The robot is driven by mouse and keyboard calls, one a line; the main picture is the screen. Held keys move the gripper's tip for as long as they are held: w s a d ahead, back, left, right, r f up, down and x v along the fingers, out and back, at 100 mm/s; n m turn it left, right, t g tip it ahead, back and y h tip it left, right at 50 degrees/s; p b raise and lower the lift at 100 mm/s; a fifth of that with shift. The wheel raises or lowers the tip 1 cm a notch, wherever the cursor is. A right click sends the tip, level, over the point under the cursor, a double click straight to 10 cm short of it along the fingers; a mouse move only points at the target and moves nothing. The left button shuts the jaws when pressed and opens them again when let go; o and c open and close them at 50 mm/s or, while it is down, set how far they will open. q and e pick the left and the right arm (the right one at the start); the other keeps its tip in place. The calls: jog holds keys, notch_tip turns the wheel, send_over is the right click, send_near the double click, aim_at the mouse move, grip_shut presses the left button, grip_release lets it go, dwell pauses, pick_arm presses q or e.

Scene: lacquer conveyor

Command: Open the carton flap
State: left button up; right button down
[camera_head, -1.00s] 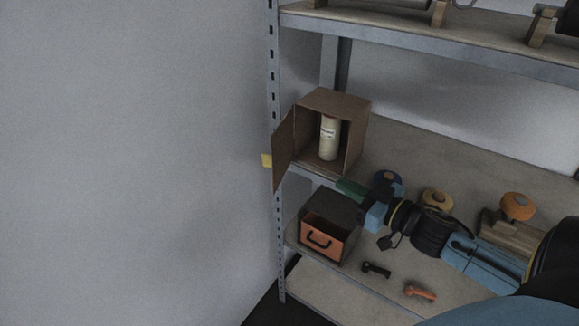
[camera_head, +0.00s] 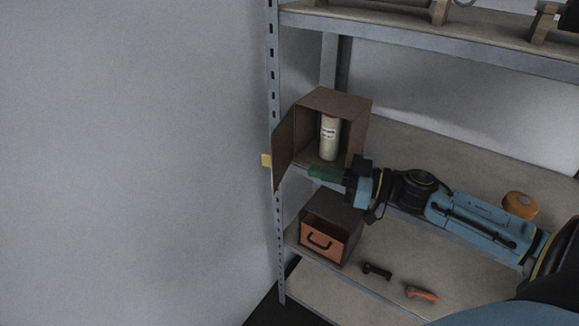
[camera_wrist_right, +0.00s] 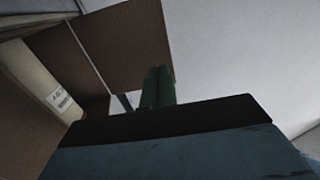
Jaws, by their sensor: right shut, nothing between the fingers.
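The brown carton (camera_head: 337,98) stands on the middle shelf at the left, with a labelled cream cylinder (camera_head: 328,138) upright inside. Its flap (camera_head: 283,145) stands swung out on the left side, beside the shelf post, and a yellow tab (camera_head: 266,160) shows at its outer edge. My right gripper (camera_head: 314,172) has green fingers, shut and empty, in front of the carton's lower opening, to the right of the flap. In the right wrist view the fingers (camera_wrist_right: 158,88) overlap the flap (camera_wrist_right: 124,50) near its edge; I cannot tell whether they touch. The cylinder (camera_wrist_right: 40,80) also shows there at left. My left gripper is not in view.
Below the carton is a dark box with an orange drawer front (camera_head: 322,241) and black handle. A black handle tool (camera_head: 376,271) and an orange one (camera_head: 421,294) lie nearby. An orange knob (camera_head: 519,204) stands at right. The metal post (camera_head: 273,80) bounds the shelf at left.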

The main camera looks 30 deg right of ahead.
aim_at(276, 162)
jog(key=x, duration=0.5)
jog(key=shift+w+a, duration=0.15)
jog(key=shift+w, duration=0.1)
jog(key=shift+x, duration=0.75)
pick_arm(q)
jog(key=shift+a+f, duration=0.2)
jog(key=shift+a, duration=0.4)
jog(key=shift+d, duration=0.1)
